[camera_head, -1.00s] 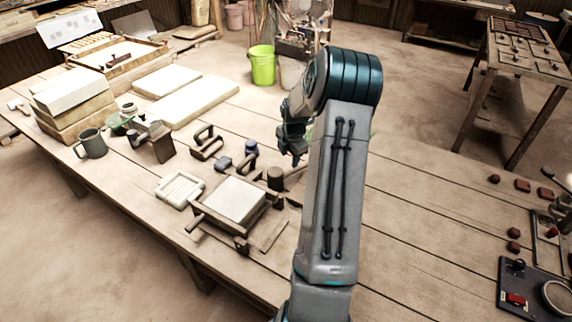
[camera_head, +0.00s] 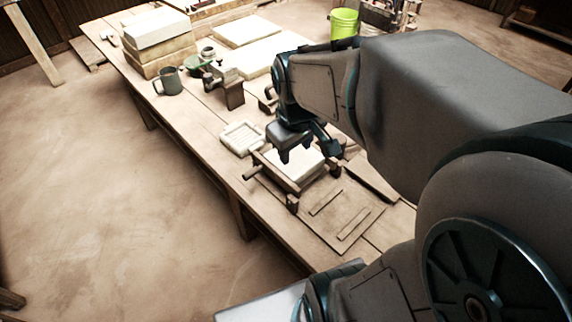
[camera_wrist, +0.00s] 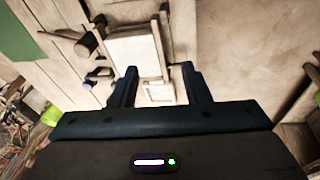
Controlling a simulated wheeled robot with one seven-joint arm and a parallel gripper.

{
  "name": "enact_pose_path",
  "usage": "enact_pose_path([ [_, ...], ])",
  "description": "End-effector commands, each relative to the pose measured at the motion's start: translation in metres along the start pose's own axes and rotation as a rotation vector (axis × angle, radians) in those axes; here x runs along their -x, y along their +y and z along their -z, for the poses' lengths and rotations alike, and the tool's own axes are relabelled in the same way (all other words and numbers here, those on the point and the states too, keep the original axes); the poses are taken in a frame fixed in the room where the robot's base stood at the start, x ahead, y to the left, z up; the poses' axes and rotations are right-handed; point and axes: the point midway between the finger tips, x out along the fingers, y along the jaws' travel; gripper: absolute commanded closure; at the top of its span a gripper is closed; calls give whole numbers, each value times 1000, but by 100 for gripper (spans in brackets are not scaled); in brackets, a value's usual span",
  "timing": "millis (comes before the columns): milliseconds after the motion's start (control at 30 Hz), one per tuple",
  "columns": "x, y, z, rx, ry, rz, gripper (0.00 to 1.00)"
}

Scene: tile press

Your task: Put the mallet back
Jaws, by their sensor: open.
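The mallet (camera_wrist: 86,44) shows in the wrist view at the upper left, with a dark, rounded head and a wooden handle pointing left. It lies on the table beside the wooden press frame (camera_wrist: 158,42), which holds a pale slab (camera_wrist: 134,56). In the head view I cannot make out the mallet, probably because my arm covers it. My gripper (camera_wrist: 159,70) is open and empty, above the press area. In the head view my gripper (camera_head: 303,150) hangs over the press frame (camera_head: 277,174) and partly hides its slab (camera_head: 300,162).
A small white grooved tray (camera_head: 241,138) lies left of the press. A grey mug (camera_head: 168,82), a stack of blocks (camera_head: 160,50) and pale slabs (camera_head: 247,31) stand farther back. A board with thin strips (camera_head: 340,216) lies at the table's near end. A green bucket (camera_head: 344,24) is beyond.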

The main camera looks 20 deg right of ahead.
Motion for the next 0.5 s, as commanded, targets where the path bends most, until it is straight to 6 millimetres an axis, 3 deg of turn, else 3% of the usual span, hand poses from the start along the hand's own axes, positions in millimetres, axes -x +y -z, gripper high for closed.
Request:
enact_pose_path([
  [33, 7, -14, -11, -55, 15, 11, 57],
  [200, 16, -44, -39, -238, 31, 54, 57],
  [500, 18, -56, -52, -323, 32, 77, 57],
])
